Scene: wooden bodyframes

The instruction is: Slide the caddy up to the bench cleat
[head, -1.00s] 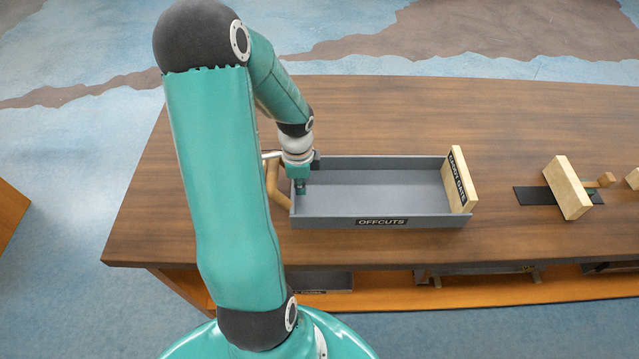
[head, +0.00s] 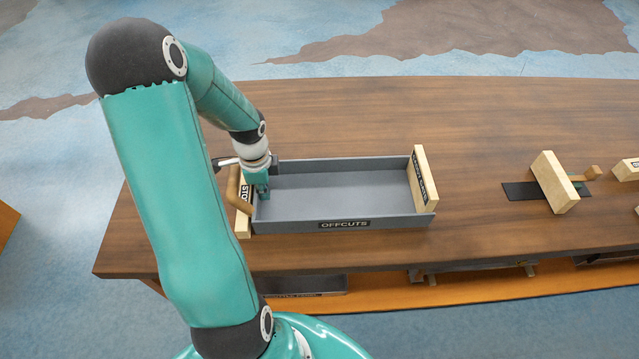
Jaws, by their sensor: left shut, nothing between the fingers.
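The caddy is a long grey open tray (head: 300,223) labelled OFFCUTS, lying on the bench. A pale wooden board (head: 424,180) stands at its right end, and a curved wooden handle (head: 236,190) is at its left end. The cleat is a pale wooden block lettered "STO…" (head: 243,222) at the caddy's left end, partly hidden by my arm and the handle. The caddy's left end is touching or very close to it. My left gripper (head: 262,193) is shut and empty, pointing down inside the caddy against or near its left wall. My right gripper is out of view.
The brown wooden bench (head: 350,100) is clear behind the caddy. To the right stands another wooden block (head: 554,182) on a black plate (head: 520,193), with more wooden pieces (head: 626,169) at the right edge. My left arm covers the bench's left part.

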